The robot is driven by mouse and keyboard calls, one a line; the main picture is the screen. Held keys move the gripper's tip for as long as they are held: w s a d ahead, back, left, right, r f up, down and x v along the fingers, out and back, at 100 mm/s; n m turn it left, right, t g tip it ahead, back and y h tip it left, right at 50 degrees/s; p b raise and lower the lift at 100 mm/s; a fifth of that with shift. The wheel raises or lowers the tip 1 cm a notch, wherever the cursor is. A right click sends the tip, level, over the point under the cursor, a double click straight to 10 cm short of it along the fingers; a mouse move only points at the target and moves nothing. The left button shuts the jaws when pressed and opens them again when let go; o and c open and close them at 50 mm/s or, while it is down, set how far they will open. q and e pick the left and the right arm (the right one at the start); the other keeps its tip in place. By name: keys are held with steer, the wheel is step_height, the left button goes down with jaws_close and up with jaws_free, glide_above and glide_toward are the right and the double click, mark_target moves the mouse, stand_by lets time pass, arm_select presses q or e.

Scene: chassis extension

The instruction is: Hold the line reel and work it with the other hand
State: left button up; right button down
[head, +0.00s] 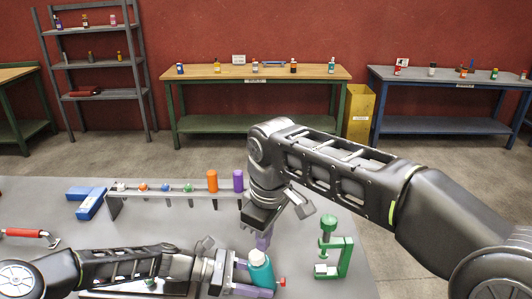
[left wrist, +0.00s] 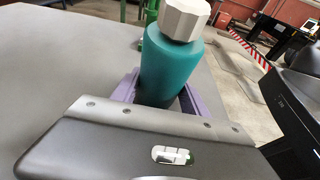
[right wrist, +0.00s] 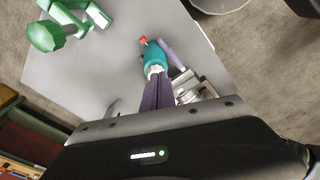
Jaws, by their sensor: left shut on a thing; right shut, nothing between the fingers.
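The line reel, a teal rounded body (head: 261,272) with a pale faceted cap and a red knob, is at the front of the grey table. My left gripper (head: 257,279) is shut around its body with purple fingers on both sides. In the left wrist view the teal body (left wrist: 172,68) stands up between the fingers with the cap on top. My right gripper (head: 264,242) points down just above the cap, fingers together and empty. In the right wrist view its closed fingertips (right wrist: 157,80) are close to the cap; I cannot tell whether they touch.
A green clamp-like fixture (head: 344,258) stands right of the reel. Behind it, a rack (head: 150,195) holds several small coloured parts and orange and purple cylinders. Blue blocks (head: 90,205) and a red-handled tool (head: 25,233) lie at left. The table's right front is clear.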

mark_target(268, 265)
steer(key=m, duration=0.2)
steer(key=m+h, duration=0.1)
steer(key=m, duration=0.1)
steer(key=r+m+t, duration=0.1)
steer(key=m, duration=0.1)
steer(key=shift+w+a, duration=0.2)
steer(key=shift+w, duration=0.2)
stand_by(0.3)
steer(key=shift+d+f, duration=0.2)
steer(key=shift+f, duration=0.95)
steer(key=shift+d+f, duration=0.2)
steer(key=shift+f, duration=0.9)
steer(key=shift+d+f, duration=0.2)
steer(key=shift+f, duration=0.95)
steer(key=shift+w+a, duration=0.1)
steer(key=shift+a, duration=0.05)
